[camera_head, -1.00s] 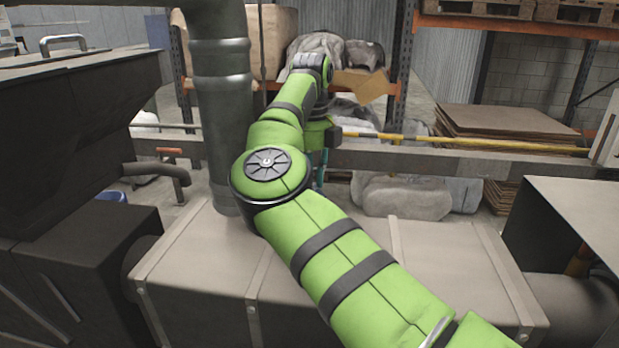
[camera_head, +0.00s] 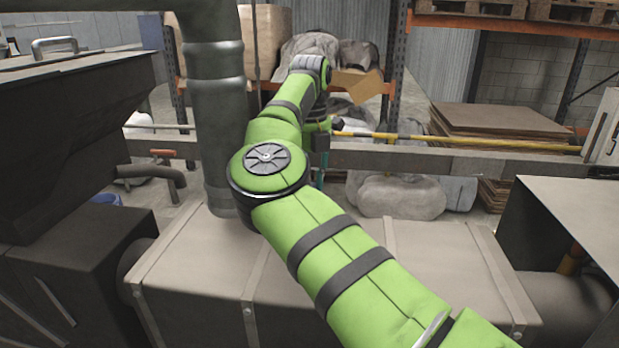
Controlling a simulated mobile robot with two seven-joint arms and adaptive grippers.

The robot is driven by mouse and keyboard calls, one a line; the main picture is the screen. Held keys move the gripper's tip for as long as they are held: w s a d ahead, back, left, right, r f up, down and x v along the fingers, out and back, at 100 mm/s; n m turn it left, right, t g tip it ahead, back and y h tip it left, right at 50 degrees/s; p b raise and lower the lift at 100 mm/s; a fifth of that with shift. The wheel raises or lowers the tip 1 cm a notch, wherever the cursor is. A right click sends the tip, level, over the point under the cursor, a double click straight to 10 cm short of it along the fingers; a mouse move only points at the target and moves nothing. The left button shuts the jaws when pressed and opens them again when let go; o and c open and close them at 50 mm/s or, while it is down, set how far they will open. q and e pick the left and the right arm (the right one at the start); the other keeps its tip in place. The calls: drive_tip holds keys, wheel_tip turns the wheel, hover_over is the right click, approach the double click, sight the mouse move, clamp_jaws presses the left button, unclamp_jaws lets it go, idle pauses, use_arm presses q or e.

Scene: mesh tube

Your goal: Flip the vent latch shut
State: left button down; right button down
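My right arm, green with dark bands, reaches in from the bottom right, across the large grey duct box (camera_head: 440,265), and bends away toward the back. Its wrist turns down beyond the upright pipe (camera_head: 215,110). My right gripper (camera_head: 320,172) is mostly hidden behind the arm; only a small dark and teal part shows, and its fingers cannot be made out. No vent latch can be clearly told apart; it may be hidden behind my arm. My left gripper is out of view.
A yellow bar (camera_head: 460,142) runs right from near my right wrist, above a grey rail (camera_head: 420,158). Dark machinery (camera_head: 75,140) fills the left. A metal box (camera_head: 575,220) stands at right. Stacked boards (camera_head: 500,125) and wrapped bundles (camera_head: 395,195) lie beyond.

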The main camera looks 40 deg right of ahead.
drive_tip(key=shift+s+a+f, duration=0.1)
drive_tip(key=shift+f, duration=0.15)
drive_tip(key=c, duration=1)
unclamp_jaws()
drive_tip(key=shift+c, duration=0.2)
drive_tip(key=shift+r, duration=0.1)
drive_tip(key=shift+r, duration=0.6)
wheel_tip(320, 180, up, 11)
drive_tip(key=shift+f, duration=0.1)
